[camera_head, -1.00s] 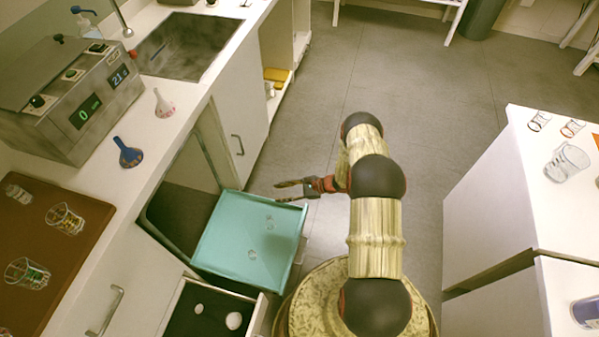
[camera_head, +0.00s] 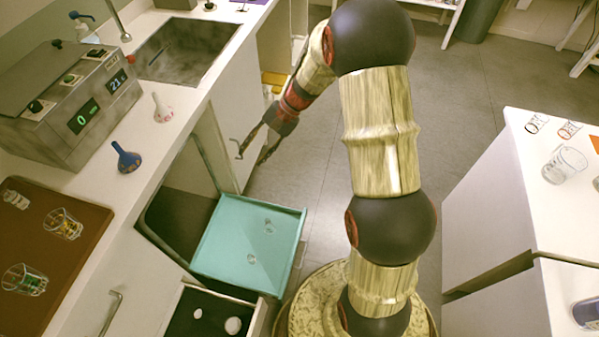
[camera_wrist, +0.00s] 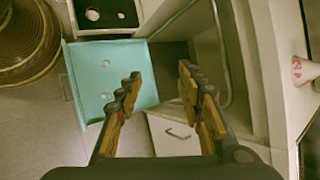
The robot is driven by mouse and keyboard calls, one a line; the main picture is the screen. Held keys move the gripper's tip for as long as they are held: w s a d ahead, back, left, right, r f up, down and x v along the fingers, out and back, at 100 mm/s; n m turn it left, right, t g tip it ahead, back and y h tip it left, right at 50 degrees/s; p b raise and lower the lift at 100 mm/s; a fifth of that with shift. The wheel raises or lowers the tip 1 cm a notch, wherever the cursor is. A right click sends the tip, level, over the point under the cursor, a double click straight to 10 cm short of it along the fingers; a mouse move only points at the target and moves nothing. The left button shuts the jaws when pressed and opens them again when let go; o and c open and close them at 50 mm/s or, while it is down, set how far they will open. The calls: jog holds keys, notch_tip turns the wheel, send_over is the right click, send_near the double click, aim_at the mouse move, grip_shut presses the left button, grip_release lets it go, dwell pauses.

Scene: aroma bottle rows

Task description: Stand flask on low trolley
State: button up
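A teal, rimmed tray-like top (camera_head: 225,245), which may be the low trolley, stands low beside the counter; it also shows in the wrist view (camera_wrist: 135,75). Two small clear round items (camera_head: 269,227) (camera_head: 252,259) are on it. A blue flask-shaped vessel (camera_head: 127,160) and a whitish one with pink marks (camera_head: 162,108) stand on the counter; the whitish one is at the right edge of the wrist view (camera_wrist: 304,70). I cannot tell which is the task's flask. My gripper (camera_head: 254,153) is open and empty, beyond the teal top, beside the cabinet front; its spread fingers show in the wrist view (camera_wrist: 160,85).
A grey device (camera_head: 75,105) and a sink (camera_head: 185,45) are on the left counter. A brown board (camera_head: 45,255) holds glasses. An open drawer (camera_head: 215,315) is in front of the teal top. A white cabinet (camera_head: 490,220) stands right. Floor between is clear.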

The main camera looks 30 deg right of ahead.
jog(key=s+a+r+n+h, duration=0.3)
jog(key=s+r+n+h, duration=0.15)
jog(key=s+r, duration=0.95)
jog(key=s+d+r+n+t+h, duration=0.1)
jog(key=s+r+n+t+h, duration=0.1)
jog(key=s+r, duration=0.2)
jog(key=s+d+r+n+t+h, duration=0.1)
jog(key=s+d+r+n+t, duration=0.1)
jog(key=s, duration=0.7)
notch_tip(320, 180, up, 2)
jog(key=shift+s+r+n+h, duration=0.2)
jog(key=shift+n+h, duration=0.15)
jog(key=shift+n, duration=0.2)
notch_tip(320, 180, up, 3)
jog(key=p, duration=0.3)
jog(key=shift+w+r, duration=0.1)
jog(key=shift+r, duration=0.1)
jog(key=shift+c, duration=1)
